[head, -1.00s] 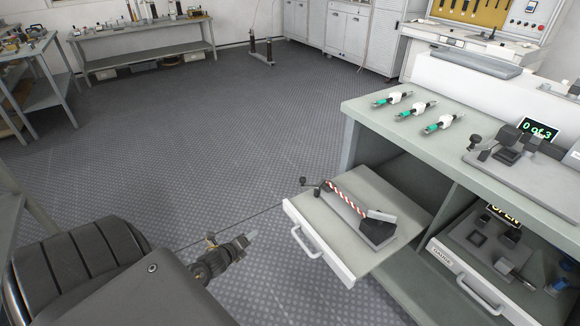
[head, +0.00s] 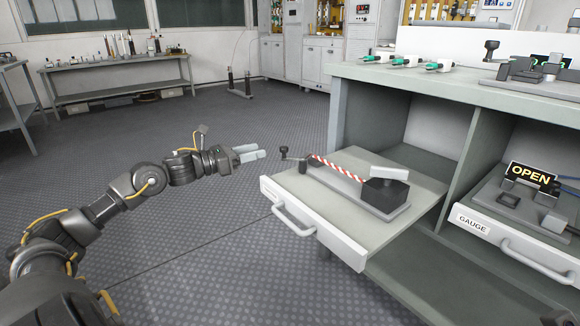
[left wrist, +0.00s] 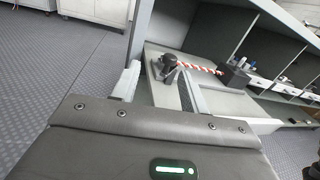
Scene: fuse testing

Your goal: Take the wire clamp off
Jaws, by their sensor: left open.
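A tester with a grey base (head: 340,196) lies on the pulled-out drawer (head: 410,218). A red-and-white striped rod or wire (head: 335,167) runs from a small dark clamp with a knob (head: 284,153) at its left end to a black block with a light grey lever (head: 388,173) at its right end. My left gripper (head: 262,152) is open and empty, just left of the dark clamp. In the left wrist view the clamp (left wrist: 169,63) appears between the two fingers (left wrist: 158,82), apparently beyond them; contact cannot be told. My right gripper is not in view.
The drawer's handle (head: 290,216) juts out at the front. A second drawer marked GAUGE (head: 497,231) with an OPEN sign (head: 531,175) is at right. Green-and-white fuses (head: 405,62) lie on the bench top (head: 440,74). The floor left of the drawer is clear.

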